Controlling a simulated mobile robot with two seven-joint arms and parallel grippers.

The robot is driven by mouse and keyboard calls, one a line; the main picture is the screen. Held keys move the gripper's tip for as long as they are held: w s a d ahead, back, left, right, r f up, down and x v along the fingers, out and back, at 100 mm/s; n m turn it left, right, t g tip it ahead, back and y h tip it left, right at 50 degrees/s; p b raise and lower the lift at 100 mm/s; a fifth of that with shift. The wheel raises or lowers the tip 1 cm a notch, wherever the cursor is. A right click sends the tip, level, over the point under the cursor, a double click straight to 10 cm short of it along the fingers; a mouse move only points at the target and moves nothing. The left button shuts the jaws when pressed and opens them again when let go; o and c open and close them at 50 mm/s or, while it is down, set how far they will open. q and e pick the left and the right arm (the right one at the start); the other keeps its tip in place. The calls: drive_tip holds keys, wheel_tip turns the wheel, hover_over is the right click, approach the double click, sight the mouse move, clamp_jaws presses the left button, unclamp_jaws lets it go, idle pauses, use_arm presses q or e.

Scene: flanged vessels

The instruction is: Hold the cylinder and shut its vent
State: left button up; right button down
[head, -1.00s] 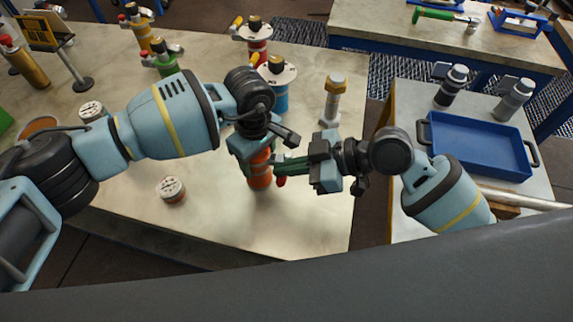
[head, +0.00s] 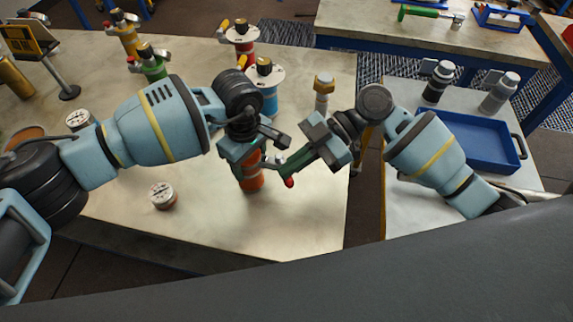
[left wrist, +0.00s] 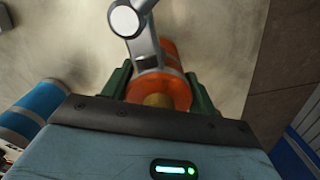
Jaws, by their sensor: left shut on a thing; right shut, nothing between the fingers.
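The orange cylinder (head: 250,180) stands upright on the pale table near its front edge. My left gripper (head: 248,155) is shut on its upper part from above. In the left wrist view, my green left fingers (left wrist: 158,92) sit on both sides of the orange body (left wrist: 172,88). A silver fitting with a white round end (left wrist: 124,20) reaches out from the cylinder's top. My right gripper (head: 283,171) is shut and empty, just right of the cylinder. A small red part (head: 289,182) shows at its fingertips; whether they touch is unclear. The vent's state cannot be told.
A blue cylinder (head: 266,92) and a bolt-like post (head: 323,95) stand behind. A round gauge-like puck (head: 163,195) lies left of the cylinder. A blue tray (head: 465,145) sits on the right table. The table front is mostly clear.

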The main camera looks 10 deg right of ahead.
drive_tip(key=shift+w+d+n+g+h, duration=0.3)
drive_tip(key=shift+w+d+n+g, duration=0.2)
drive_tip(key=shift+d+n+g, duration=0.25)
drive_tip(key=shift+w+d+f, duration=0.1)
drive_tip(key=shift+w+d, duration=0.15)
drive_tip(key=shift+d, duration=0.05)
idle(1.1)
drive_tip(key=shift+d, duration=0.15)
drive_tip(key=shift+s+d, duration=0.3)
drive_tip(key=shift+d, duration=0.35)
drive_tip(key=w+d+r, duration=0.5)
drive_tip(key=w+d, duration=0.1)
drive_tip(key=w, duration=0.1)
drive_tip(key=s+a+r+n+h, duration=0.3)
drive_tip(key=a+r+n+h, duration=0.1)
drive_tip(key=h, duration=0.3)
drive_tip(key=shift+a+r+n+h, duration=0.35)
drive_tip(key=shift+n+h, duration=0.05)
drive_tip(key=shift+n, duration=0.45)
